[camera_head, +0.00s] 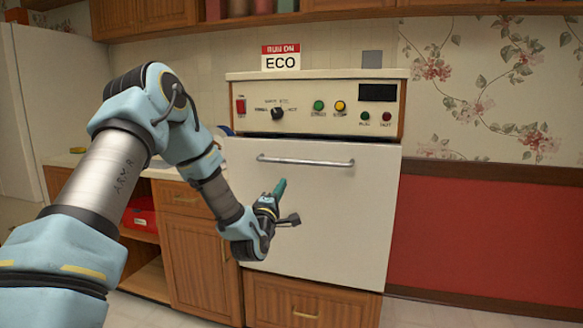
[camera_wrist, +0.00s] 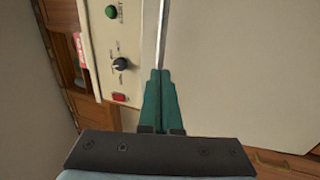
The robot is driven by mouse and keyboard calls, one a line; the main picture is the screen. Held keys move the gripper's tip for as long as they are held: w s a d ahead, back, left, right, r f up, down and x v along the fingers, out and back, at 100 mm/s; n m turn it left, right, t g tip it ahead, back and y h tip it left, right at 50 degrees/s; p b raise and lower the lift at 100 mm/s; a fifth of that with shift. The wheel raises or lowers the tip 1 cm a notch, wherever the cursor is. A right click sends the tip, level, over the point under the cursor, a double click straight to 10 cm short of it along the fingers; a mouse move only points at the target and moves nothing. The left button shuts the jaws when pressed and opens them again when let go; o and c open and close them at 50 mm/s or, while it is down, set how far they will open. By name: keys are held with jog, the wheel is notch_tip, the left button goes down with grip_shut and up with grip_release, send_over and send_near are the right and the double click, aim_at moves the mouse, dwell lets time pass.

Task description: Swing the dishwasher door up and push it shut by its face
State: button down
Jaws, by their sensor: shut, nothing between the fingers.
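The white dishwasher door (camera_head: 340,220) stands upright, or nearly so, below the control panel (camera_head: 318,107). I cannot tell whether it is fully closed or slightly ajar. Its metal bar handle (camera_head: 305,161) runs across the upper part. My gripper (camera_head: 280,187) is in front of the door face, just below the handle, with its teal fingers together and empty. In the wrist view my gripper (camera_wrist: 160,100) points along the pale door face (camera_wrist: 235,75), with the handle (camera_wrist: 163,40) beyond its tips. Whether the fingertips touch the door is unclear.
Wooden cabinets (camera_head: 195,250) and a counter stand left of the dishwasher, with a red box (camera_head: 140,213) on an open shelf. A wooden drawer (camera_head: 300,305) is below the door. Overhead cupboards run along the top. Floor on the right, by the red wall (camera_head: 480,235), is clear.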

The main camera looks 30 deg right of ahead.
aim_at(294, 163)
jog(key=p+x, duration=0.3)
jog(key=x, duration=0.7)
jog(key=shift+w+d+r, duration=0.1)
jog(key=shift+w+d, duration=0.1)
jog(key=shift+w, duration=0.05)
